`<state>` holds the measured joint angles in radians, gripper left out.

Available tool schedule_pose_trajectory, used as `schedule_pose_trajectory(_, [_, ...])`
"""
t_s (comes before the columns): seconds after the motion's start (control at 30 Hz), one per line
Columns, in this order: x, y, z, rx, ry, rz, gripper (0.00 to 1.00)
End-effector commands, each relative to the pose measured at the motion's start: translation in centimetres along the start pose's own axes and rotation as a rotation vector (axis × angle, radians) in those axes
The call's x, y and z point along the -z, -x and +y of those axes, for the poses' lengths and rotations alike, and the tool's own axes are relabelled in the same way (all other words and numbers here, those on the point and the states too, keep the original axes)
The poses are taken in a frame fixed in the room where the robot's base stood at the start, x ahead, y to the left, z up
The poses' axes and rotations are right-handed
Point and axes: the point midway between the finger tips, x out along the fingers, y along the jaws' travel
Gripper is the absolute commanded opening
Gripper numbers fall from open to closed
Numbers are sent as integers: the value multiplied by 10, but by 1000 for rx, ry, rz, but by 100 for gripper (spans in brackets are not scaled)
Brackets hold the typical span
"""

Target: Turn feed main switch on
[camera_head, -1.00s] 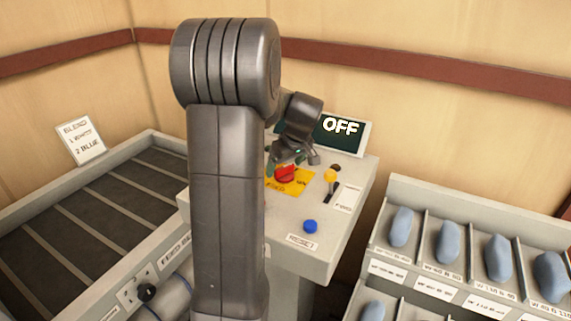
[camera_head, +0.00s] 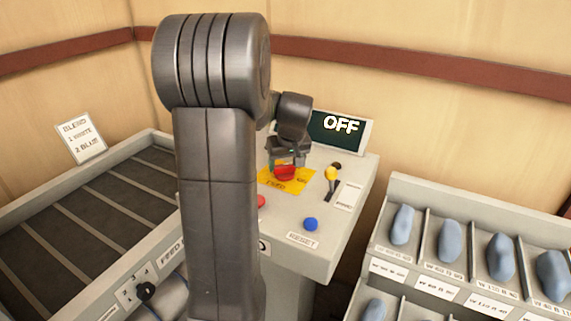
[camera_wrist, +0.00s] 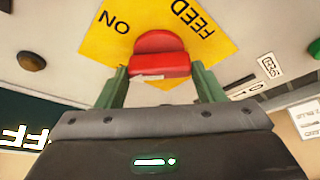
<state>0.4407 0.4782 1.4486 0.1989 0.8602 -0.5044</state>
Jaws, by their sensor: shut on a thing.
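The feed main switch is a red rotary knob (camera_head: 285,173) on a yellow plate (camera_head: 275,186) on the sloped top of the grey console. In the wrist view, the red knob (camera_wrist: 160,55) sits on the yellow plate (camera_wrist: 205,30), which reads "FEED" and "ON". My gripper (camera_wrist: 162,78) has its two green fingers at either side of the knob and is shut on it. A white mark on the knob's near face points left in that view. In the head view, my gripper (camera_head: 287,163) is over the knob. The display (camera_head: 340,127) reads "OFF".
A rack of blue pieces (camera_head: 500,257) stands at the right. A ribbed tray (camera_head: 130,200) is at the left.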

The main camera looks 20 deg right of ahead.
Motion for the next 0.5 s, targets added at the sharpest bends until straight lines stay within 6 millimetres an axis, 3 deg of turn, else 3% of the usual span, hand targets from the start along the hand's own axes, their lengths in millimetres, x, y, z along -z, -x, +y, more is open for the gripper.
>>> schedule_pose_trajectory(0.5, [0, -2, -4, -185, -439, 1, 39])
